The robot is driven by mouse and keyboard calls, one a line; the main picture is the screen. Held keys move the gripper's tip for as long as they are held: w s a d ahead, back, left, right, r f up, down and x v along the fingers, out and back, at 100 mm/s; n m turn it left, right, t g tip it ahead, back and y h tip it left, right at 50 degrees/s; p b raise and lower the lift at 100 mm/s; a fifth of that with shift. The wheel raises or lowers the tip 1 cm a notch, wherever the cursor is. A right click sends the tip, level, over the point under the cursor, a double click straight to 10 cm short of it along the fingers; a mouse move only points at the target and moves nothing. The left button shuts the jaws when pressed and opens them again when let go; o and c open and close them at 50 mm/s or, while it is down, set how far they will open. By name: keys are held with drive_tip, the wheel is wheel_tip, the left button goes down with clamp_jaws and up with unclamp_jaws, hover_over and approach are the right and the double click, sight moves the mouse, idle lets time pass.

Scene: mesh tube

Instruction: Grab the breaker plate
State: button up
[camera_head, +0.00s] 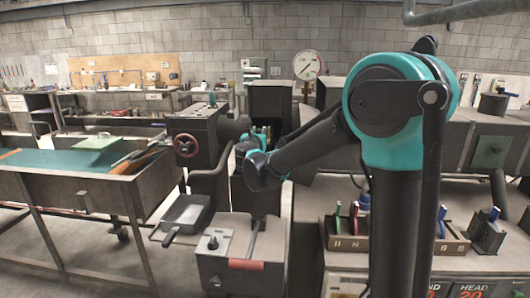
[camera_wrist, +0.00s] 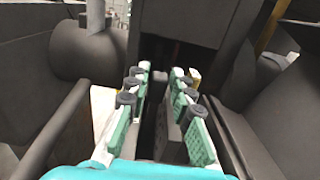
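I cannot pick out the breaker plate for sure in either view. In the wrist view my gripper (camera_wrist: 161,72) has its two green-padded fingers apart, with a gap between the tips. A narrow dark grey piece (camera_wrist: 172,128) shows between the fingers, close to the right one; I cannot tell whether it is the plate, a machine part or part of my gripper. In the head view my gripper reaches the dark machine (camera_head: 198,128) in the middle, partly hidden behind my own arm. No held thing is visible.
Dark machine walls stand close on both sides in the wrist view, with a cylinder (camera_wrist: 88,55) at upper left. A bench with a green top (camera_head: 60,180) stands left. A grey pan (camera_head: 185,211) and a tool bin (camera_head: 455,243) are nearby. A gauge (camera_head: 308,65) stands behind.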

drive_tip(key=shift+w, duration=0.85)
clamp_jaws()
drive_tip(key=shift+r, duration=0.1)
